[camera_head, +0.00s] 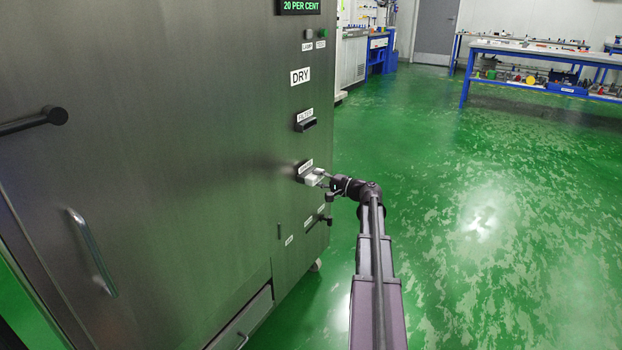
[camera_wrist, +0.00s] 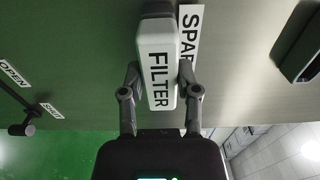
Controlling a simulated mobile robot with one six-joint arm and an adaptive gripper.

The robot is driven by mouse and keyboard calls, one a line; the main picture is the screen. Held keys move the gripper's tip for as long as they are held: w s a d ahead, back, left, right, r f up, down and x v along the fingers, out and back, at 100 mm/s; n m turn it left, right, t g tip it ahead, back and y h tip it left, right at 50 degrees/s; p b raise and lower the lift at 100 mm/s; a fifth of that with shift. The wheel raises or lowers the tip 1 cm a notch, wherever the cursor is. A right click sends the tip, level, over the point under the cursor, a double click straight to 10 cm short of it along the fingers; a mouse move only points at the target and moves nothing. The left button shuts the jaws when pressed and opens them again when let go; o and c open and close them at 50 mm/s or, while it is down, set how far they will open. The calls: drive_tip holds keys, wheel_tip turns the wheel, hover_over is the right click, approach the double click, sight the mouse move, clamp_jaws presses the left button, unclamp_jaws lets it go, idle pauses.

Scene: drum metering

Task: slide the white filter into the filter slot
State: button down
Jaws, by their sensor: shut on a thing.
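The white filter (camera_wrist: 158,62), a block marked FILTER, is gripped between the two fingers of my gripper (camera_wrist: 160,78) in the wrist view. Its far end meets a dark holder (camera_wrist: 158,9) beside a label reading SPAR, partly covered. How deep it sits there I cannot tell. In the head view the filter (camera_head: 311,177) and my gripper (camera_head: 324,181) are at the lower holder on the steel panel. The filter slot (camera_head: 306,125), a dark projecting holder under a FILTER label, is above it and looks empty. A dark holder at the right of the wrist view (camera_wrist: 300,45) appears to be this slot.
A lever (camera_wrist: 20,128) with OPEN and SHUT labels lies to the left in the wrist view. The green floor (camera_head: 480,230) is clear; a blue bench (camera_head: 540,55) stands far back.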

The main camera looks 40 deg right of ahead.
drive_tip(key=shift+v, duration=2.1)
idle(0.6)
drive_tip(key=shift+v, duration=1.85)
drive_tip(key=shift+r, duration=0.15)
wheel_tip(320, 180, up, 18)
drive_tip(key=s+p, duration=0.1)
drive_tip(key=p, duration=1.7)
drive_tip(key=shift+d, duration=0.2)
hover_over(319, 178)
drive_tip(key=v, duration=0.3)
